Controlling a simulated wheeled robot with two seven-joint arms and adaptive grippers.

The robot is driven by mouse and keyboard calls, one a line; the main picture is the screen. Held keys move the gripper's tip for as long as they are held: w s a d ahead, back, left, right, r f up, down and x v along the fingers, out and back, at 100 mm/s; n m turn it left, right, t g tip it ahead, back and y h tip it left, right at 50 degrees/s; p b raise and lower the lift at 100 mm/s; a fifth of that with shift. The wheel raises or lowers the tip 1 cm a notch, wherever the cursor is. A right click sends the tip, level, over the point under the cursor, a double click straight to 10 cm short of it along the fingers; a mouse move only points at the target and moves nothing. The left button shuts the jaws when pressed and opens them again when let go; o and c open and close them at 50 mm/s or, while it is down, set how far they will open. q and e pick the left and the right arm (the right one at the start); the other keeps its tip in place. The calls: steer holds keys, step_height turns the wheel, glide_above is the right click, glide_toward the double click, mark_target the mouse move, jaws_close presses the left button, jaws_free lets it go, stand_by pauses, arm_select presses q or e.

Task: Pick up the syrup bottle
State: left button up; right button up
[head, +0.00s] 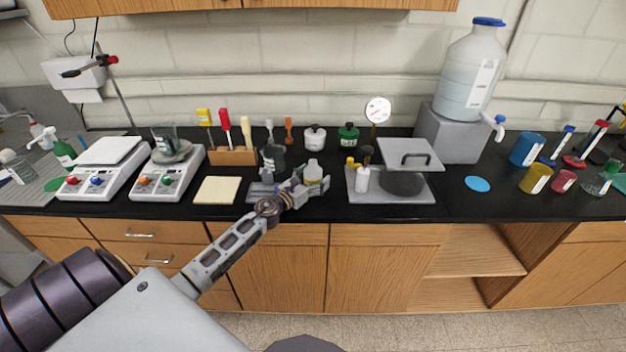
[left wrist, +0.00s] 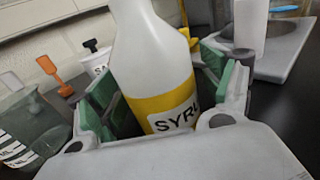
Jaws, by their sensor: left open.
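The syrup bottle (head: 313,170) stands upright near the front of the black counter, in the middle of the head view. In the left wrist view the bottle (left wrist: 152,60) is white with a yellow band and a label whose visible letters start "SYR". My left gripper (head: 308,183) reaches the bottle from the front left and is open. Its green-padded fingers stand on either side of the bottle in the left wrist view. I cannot tell whether either pad touches it. The bottle's base is hidden behind the gripper. My right gripper is not in view.
White and green canisters stand behind. A cream pad (head: 217,190) lies left.

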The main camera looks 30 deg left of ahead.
mark_target(314, 160)
arm_select(q)
steer(key=shift+c, duration=0.5)
steer(key=c, duration=1.1)
steer(key=shift+r, duration=0.2)
steer(key=shift+c, duration=0.2)
steer(key=shift+r, duration=0.4)
steer(key=shift+r+p, duration=1.4)
steer(key=shift+r, duration=0.8)
steer(key=shift+r+p, duration=0.85)
steer(key=shift+r, duration=1.35)
